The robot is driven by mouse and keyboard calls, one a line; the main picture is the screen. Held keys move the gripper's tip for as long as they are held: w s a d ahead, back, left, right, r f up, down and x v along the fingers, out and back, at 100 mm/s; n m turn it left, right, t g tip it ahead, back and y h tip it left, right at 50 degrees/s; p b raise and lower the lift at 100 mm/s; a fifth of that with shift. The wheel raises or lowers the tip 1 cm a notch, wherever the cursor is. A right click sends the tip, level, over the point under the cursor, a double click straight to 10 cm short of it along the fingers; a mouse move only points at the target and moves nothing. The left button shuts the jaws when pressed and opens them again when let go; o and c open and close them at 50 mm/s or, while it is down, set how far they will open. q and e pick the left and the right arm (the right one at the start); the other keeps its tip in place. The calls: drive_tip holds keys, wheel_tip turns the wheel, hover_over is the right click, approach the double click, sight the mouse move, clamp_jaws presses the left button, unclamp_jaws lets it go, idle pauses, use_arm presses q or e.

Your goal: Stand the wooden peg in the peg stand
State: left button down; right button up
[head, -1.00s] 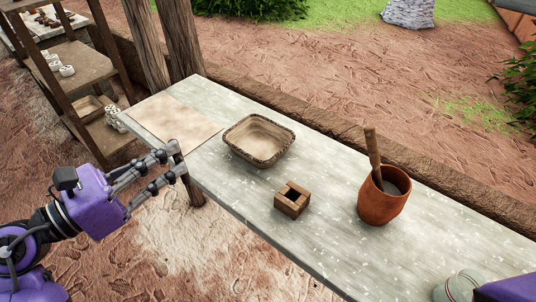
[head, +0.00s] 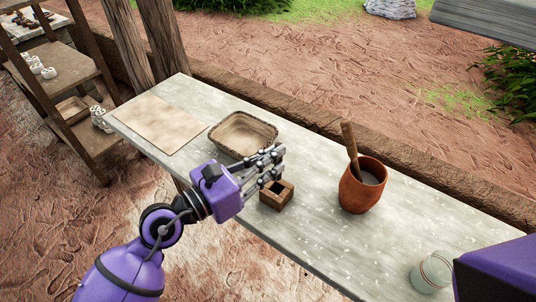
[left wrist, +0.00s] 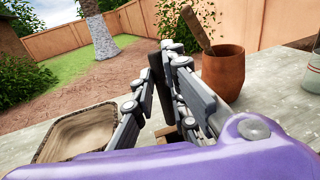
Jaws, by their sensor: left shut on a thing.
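The peg stand (head: 274,199) is a small brown wooden block with a square opening in its top, standing on the grey table. My left gripper (head: 277,162) is over the table at the stand's far edge in the head view. It is shut on a dark, narrow upright piece, seen between the fingers in the left wrist view, which I take for the wooden peg (left wrist: 162,82). The fingers hide most of it, and the head view does not show it clearly. Part of the stand (left wrist: 168,133) shows behind the fingers in the left wrist view. My right gripper is not in view.
A woven-rimmed tray (head: 243,117) stands behind my left gripper. A clay pot (head: 361,193) with a wooden-handled tool (head: 351,150) is right of the stand. A glass jar (head: 431,274) stands near the front right. A flat sheet (head: 157,124) lies at the table's left end.

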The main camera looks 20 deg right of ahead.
use_arm(q)
wheel_tip(320, 180, down, 3)
drive_tip(key=shift+r+b, duration=0.2)
drive_tip(key=shift+b, duration=0.65)
drive_tip(key=shift+f+b, duration=0.8)
drive_tip(key=shift+f, duration=0.4)
drive_tip(key=shift+f+b, duration=0.65)
drive_tip(key=shift+f, duration=0.3)
drive_tip(key=c, duration=1.9)
unclamp_jaws()
drive_tip(key=shift+o, duration=1.2)
drive_tip(key=v, duration=1.2)
